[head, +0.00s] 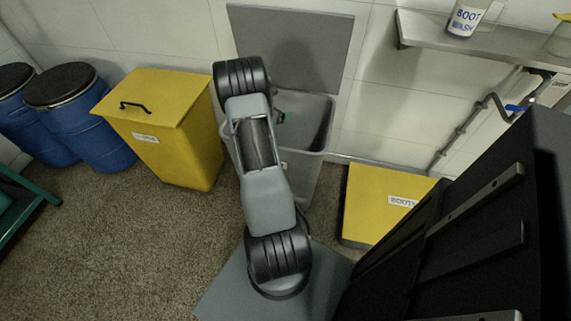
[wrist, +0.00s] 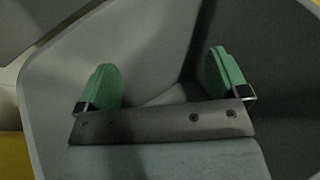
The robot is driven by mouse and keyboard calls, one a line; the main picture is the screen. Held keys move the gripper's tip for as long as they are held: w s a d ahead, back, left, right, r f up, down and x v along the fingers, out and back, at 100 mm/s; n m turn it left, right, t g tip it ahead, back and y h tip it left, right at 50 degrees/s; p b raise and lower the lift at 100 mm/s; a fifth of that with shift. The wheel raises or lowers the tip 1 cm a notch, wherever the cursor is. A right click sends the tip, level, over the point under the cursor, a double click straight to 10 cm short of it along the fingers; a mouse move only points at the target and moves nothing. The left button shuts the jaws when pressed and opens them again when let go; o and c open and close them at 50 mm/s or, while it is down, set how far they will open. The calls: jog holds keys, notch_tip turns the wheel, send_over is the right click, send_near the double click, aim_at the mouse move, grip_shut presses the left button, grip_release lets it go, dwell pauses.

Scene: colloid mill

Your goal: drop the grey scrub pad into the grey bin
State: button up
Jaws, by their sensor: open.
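The grey bin (head: 304,172) stands against the wall behind my arm in the head view, with its top open. In the wrist view its grey inner walls (wrist: 60,95) surround my gripper. My gripper (wrist: 164,78) has its two green fingers wide apart, with nothing held between them, at the bin's mouth or inside it. In the head view my arm hides most of the gripper. I cannot make out the grey scrub pad in either view. A paler grey patch shows between the fingers, but I cannot tell whether it is the bin's floor or something on it.
A grey panel (head: 300,45) stands upright behind the bin. A yellow lidded bin (head: 165,130) is to its left, with blue drums (head: 85,115) beyond. A low yellow box (head: 380,205) lies to the right. A steel shelf (head: 490,45) juts from the wall at upper right.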

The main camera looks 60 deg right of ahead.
jog(key=p+v, duration=0.2)
jog(key=v, duration=1.1)
jog(key=shift+a, duration=0.2)
jog(key=shift+w, duration=0.1)
